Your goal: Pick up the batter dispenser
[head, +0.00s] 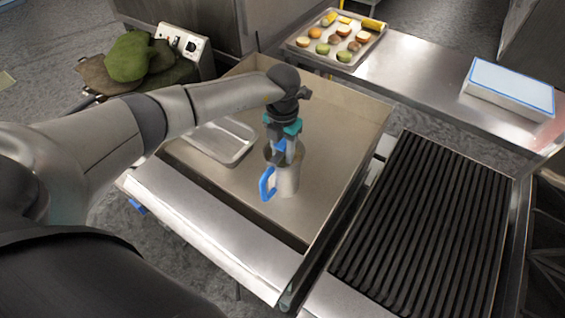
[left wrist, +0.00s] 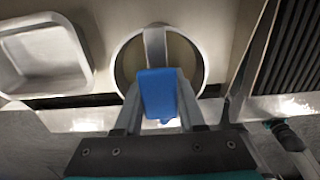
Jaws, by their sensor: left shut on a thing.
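The batter dispenser (head: 289,180) is a grey metal cup with a blue side handle (head: 267,183). It is upright over the flat metal cooking surface in the head view; I cannot tell whether its base touches the surface. My left gripper (head: 284,150) is above it, pointing down. In the left wrist view, the fingers (left wrist: 158,98) are shut on a blue grip piece (left wrist: 157,88) of the dispenser. Its round rim (left wrist: 117,65) and a grey bar show behind the fingers. My right gripper is not in view.
A shallow metal tray (head: 222,141) lies left of the dispenser. Raised walls border the metal surface (head: 325,130). A black ribbed grill (head: 425,225) is on the right. A food tray (head: 336,40) and a white-blue box (head: 510,88) sit on the back counter.

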